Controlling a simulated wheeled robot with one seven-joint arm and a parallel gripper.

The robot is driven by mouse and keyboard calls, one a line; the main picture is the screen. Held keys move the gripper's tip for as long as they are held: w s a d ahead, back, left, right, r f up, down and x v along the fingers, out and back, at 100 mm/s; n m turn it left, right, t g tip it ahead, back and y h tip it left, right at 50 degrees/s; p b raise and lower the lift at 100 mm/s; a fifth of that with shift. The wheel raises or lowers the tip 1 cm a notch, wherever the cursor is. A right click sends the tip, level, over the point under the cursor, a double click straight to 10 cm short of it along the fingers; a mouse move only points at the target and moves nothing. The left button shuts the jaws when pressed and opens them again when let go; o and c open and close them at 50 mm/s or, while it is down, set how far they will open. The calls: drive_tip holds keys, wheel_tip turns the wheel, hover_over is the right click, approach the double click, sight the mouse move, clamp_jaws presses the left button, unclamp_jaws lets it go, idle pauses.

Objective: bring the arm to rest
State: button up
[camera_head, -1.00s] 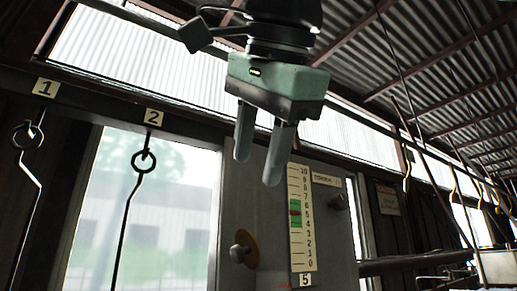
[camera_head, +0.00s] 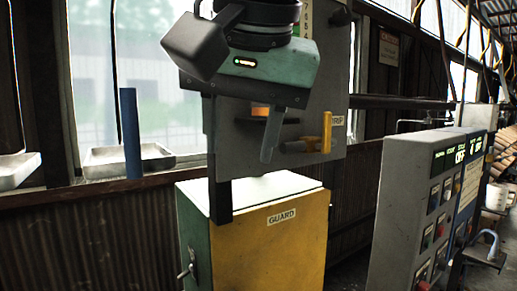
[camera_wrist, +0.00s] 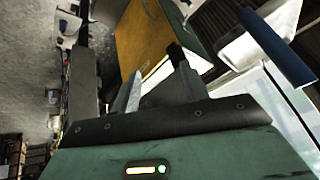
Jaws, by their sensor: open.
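My gripper (camera_head: 266,150) hangs from the top middle of the head view, its teal body in front of a grey panel (camera_head: 235,150). One grey finger shows clearly there; the other is hard to make out. In the wrist view both fingers (camera_wrist: 156,62) stand apart with nothing held between them. An orange knob (camera_head: 260,111) and a yellow handle (camera_head: 326,132) on the panel show behind and beside the finger. I cannot tell from the head view how far the finger is from the panel.
A yellow box marked GUARD (camera_head: 270,245) stands below the panel. A grey control cabinet (camera_head: 405,205) with buttons and displays is at right. A blue post (camera_head: 131,135) and white trays (camera_head: 165,157) are at left by the window. A bare floor strip shows between box and cabinet.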

drive_tip(key=s+d+f+n+g+b, duration=0.1)
drive_tip(key=d+f, duration=0.4)
drive_tip(key=f, duration=0.7)
drive_tip(key=s+d+f+n+g+b, duration=0.2)
drive_tip(key=s+d+f+n, duration=0.3)
drive_tip(key=f, duration=0.7)
drive_tip(key=s+d+f+n+g+h+b, duration=0.1)
drive_tip(key=d+f, duration=0.5)
drive_tip(key=f, duration=0.6)
drive_tip(key=s+n+g+b, duration=0.1)
drive_tip(key=s+g, duration=0.1)
drive_tip(key=s, duration=0.1)
drive_tip(key=shift+f+n, duration=0.3)
drive_tip(key=shift+n, duration=0.1)
